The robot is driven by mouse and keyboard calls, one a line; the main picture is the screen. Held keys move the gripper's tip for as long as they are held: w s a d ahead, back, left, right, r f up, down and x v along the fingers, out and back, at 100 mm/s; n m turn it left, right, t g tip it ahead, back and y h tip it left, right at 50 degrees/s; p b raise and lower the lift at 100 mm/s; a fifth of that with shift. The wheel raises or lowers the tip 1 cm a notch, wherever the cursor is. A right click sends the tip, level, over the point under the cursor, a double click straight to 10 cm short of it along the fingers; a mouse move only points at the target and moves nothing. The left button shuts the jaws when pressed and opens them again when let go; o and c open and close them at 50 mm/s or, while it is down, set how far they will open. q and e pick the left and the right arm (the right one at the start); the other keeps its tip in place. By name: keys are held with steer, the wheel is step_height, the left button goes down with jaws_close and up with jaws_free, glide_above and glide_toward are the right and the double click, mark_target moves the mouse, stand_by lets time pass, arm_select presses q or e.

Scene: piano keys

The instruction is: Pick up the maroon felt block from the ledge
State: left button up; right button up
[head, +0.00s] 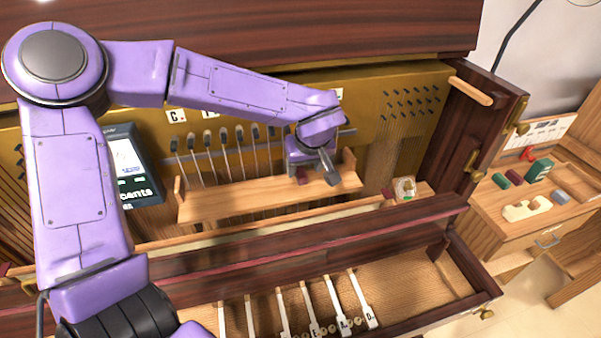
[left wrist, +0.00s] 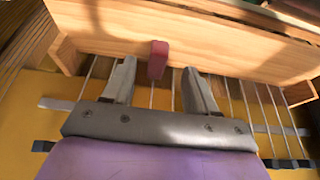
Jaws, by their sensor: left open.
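In the left wrist view, the maroon felt block (left wrist: 157,58) is at the near edge of the wooden ledge (left wrist: 220,45). It shows between the tips of my open left gripper (left wrist: 158,66), with a gap on each side. In the head view, that gripper (head: 318,172) is over the right part of the ledge (head: 235,200), and it largely hides the block there. My right gripper is in neither view.
Upright rods (head: 225,155) stand behind the ledge. A dark device with a screen (head: 132,165) is at its left. Loose keys (head: 310,308) lie in the tray below. A side table (head: 505,225) at right holds small coloured blocks and a white piece.

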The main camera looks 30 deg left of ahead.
mark_target(303, 177)
arm_select(q)
steer(key=x, duration=0.4)
steer(key=shift+d+f, duration=0.15)
jaws_close()
